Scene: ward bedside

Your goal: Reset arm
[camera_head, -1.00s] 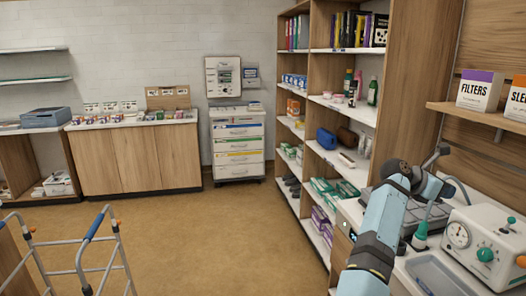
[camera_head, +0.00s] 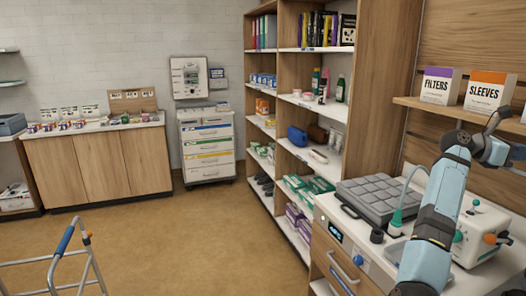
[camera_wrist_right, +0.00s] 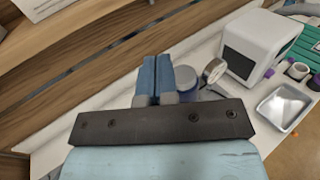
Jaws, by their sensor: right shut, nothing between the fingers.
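My right arm comes in from the lower right of the head view, raised above the bedside counter (camera_head: 470,277). Its gripper (camera_head: 497,122) is at the upper end of the arm, in front of the wood-panelled wall and just below the shelf with boxes. In the right wrist view the gripper's two blue fingers (camera_wrist_right: 157,75) are together with nothing between them. My left gripper is not in view.
A grey compartment tray (camera_head: 371,199) and a white device with a green knob (camera_head: 481,228) stand on the counter close to my arm. FILTERS (camera_head: 440,85) and SLEEVES (camera_head: 488,91) boxes stand on the wall shelf. A walker (camera_head: 65,250) stands at lower left. The middle floor is clear.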

